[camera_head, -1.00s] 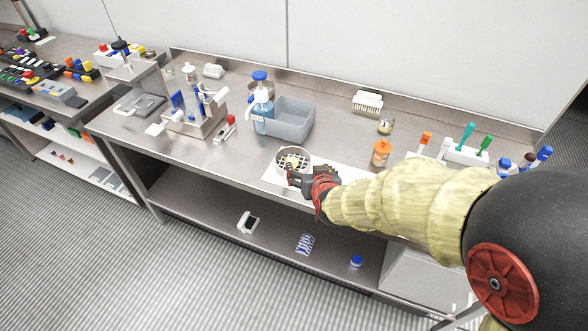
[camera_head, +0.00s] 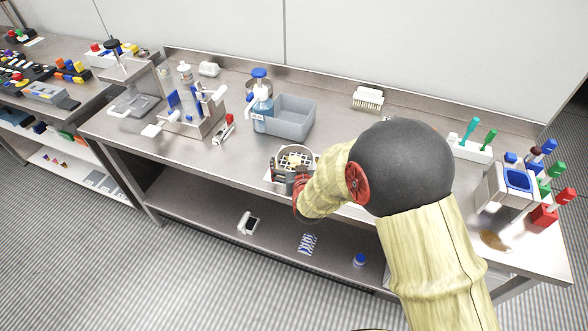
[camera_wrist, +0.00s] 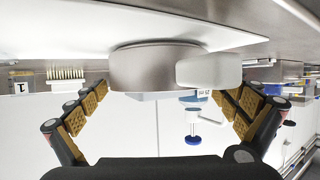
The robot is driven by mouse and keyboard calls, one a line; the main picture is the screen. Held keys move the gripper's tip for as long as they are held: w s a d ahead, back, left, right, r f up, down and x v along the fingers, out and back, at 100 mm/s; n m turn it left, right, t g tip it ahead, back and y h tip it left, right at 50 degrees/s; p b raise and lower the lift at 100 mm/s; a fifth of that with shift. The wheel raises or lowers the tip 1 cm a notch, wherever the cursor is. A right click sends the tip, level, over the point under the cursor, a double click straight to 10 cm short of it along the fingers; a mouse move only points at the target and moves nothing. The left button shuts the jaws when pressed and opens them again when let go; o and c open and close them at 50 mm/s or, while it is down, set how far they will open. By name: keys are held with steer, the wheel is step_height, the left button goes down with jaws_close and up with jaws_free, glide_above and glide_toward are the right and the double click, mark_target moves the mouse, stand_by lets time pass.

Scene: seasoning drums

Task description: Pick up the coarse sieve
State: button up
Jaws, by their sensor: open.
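The coarse sieve (camera_head: 301,153), a round metal ring with a coarse grid and pale yellowish pieces visible in it, sits on a white sheet near the table's front edge. In the wrist view, which looks upside down, its smooth metal side (camera_wrist: 145,68) and a pale grey block-like part (camera_wrist: 208,71) show ahead of the fingers. My gripper (camera_head: 288,174) is at the sieve's front side. Its padded fingers are spread wide in the wrist view (camera_wrist: 160,105), with nothing clamped between them. My gripper and arm partly hide the sheet and the sieve's near side.
Behind the sieve stand a grey bin (camera_head: 292,120) and a blue-topped pump bottle (camera_head: 262,108). A red-and-white tube (camera_head: 224,130) lies to the left. A brush (camera_head: 368,97) is at the back. A rack (camera_head: 473,151) and a blue-lined container (camera_head: 518,180) stand right.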

steer(key=shift+w+f, duration=0.1)
steer(key=shift+w, duration=0.2)
steer(key=shift+c, duration=0.8)
steer(key=c, duration=1)
